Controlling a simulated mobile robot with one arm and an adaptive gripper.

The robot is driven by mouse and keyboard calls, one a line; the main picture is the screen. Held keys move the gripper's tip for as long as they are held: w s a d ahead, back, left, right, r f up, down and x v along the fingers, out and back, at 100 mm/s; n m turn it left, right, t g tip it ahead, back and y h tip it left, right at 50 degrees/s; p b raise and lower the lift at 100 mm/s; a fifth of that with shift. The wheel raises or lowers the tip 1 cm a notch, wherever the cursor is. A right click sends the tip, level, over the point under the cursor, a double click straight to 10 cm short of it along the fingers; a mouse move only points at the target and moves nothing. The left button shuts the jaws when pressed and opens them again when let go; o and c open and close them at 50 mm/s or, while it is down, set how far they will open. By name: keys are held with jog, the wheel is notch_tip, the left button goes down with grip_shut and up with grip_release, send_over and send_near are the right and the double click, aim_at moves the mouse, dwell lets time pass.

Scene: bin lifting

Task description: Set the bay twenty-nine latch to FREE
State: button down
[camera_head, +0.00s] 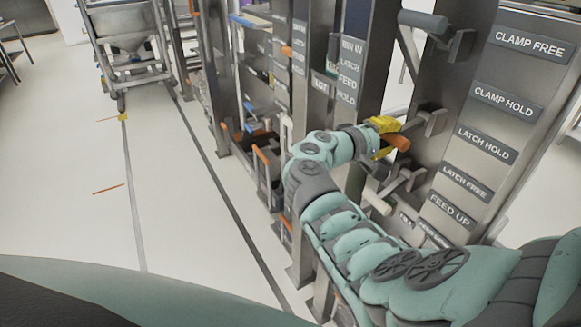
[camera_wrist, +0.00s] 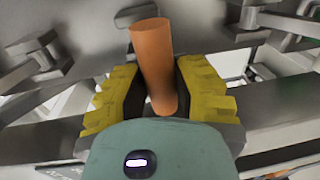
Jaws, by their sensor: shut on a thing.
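My gripper (camera_head: 385,138) has yellow fingers and is shut on an orange lever handle (camera_head: 400,142) on the grey post at the right. In the wrist view, the handle (camera_wrist: 153,55) stands between the two yellow fingers (camera_wrist: 157,90), leaning slightly. The handle's arm and pivot are partly hidden by my gripper. Right of it, on the post, are the LATCH HOLD plate (camera_head: 487,144) and, below that, the LATCH FREE plate (camera_head: 466,182). No bay number is readable.
A grey-handled lever (camera_head: 422,20) is above, near the CLAMP FREE plate (camera_head: 533,42) and CLAMP HOLD plate (camera_head: 508,100). A cream-handled lever (camera_head: 377,203) is below, near the FEED UP plate (camera_head: 450,210). More labelled posts stand behind. The floor at left is clear; a wheeled cart (camera_head: 125,45) stands beyond.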

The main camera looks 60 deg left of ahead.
jog(key=f+t+b, duration=0.1)
jog(key=b, duration=0.4)
jog(key=f+t+b, duration=0.2)
jog(key=b, duration=0.2)
jog(key=shift+w+f+b, duration=0.25)
jog(key=shift+w+b, duration=0.15)
jog(key=shift+w+t, duration=0.1)
jog(key=shift+t, duration=0.2)
jog(key=c, duration=0.7)
grip_release()
jog(key=v, duration=1.2)
